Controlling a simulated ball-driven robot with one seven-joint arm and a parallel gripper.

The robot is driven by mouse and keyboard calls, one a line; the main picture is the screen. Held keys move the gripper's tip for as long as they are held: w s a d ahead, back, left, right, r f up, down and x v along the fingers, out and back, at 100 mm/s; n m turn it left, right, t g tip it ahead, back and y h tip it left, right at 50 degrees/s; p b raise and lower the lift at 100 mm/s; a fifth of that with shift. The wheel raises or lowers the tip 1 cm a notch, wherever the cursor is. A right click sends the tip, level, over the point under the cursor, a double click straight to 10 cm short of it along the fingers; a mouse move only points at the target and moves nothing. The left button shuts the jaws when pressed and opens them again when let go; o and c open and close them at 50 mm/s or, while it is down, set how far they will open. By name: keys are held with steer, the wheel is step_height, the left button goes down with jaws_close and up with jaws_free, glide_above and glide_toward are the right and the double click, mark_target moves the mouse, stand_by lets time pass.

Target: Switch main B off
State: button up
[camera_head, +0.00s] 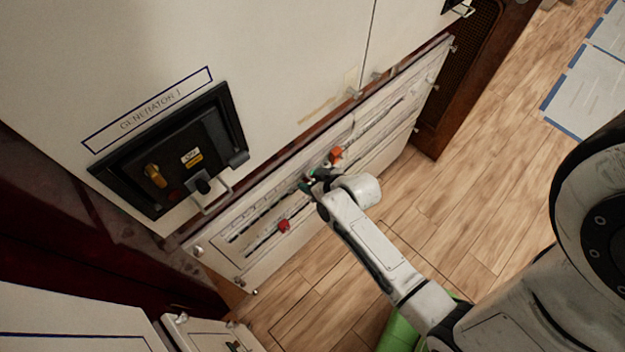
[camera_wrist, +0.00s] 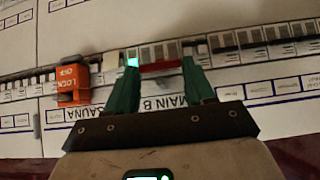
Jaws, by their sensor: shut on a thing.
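My gripper (camera_head: 312,182) is at the breaker panel (camera_head: 382,150), with its wrist hiding part of the rows. In the wrist view its two green fingers (camera_wrist: 160,68) stand a little apart, on either side of a red switch handle (camera_wrist: 161,67). The label MAIN B (camera_wrist: 163,103) reads upside down between the fingers, just below that handle. A small green light (camera_wrist: 132,62) shows by the left fingertip. The handle's exact position is hard to read, and the gripper hides it in the head view.
An orange lock-off block (camera_wrist: 71,77) sits on the breaker row left of the fingers, near the label SAUNA; an orange block (camera_head: 337,155) shows beside the gripper. A red piece (camera_head: 284,225) is lower on the panel. The GENERATOR 1 switch box (camera_head: 170,150) is above left. Wooden floor is open at right.

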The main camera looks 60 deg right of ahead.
step_height(320, 180, down, 6)
steer(key=t+h+b, duration=0.3)
steer(key=t+b, duration=0.8)
steer(key=b, duration=2)
steer(key=shift+s+a+f+t, duration=0.15)
steer(key=shift+s+t, duration=0.25)
steer(key=shift+s, duration=0.05)
steer(key=shift+t+b, duration=0.3)
steer(key=shift+b, duration=0.1)
steer(key=o, duration=1)
steer(key=shift+o, duration=0.2)
steer(key=v, duration=1)
steer(key=shift+s+a, duration=0.2)
steer(key=shift+s, duration=0.1)
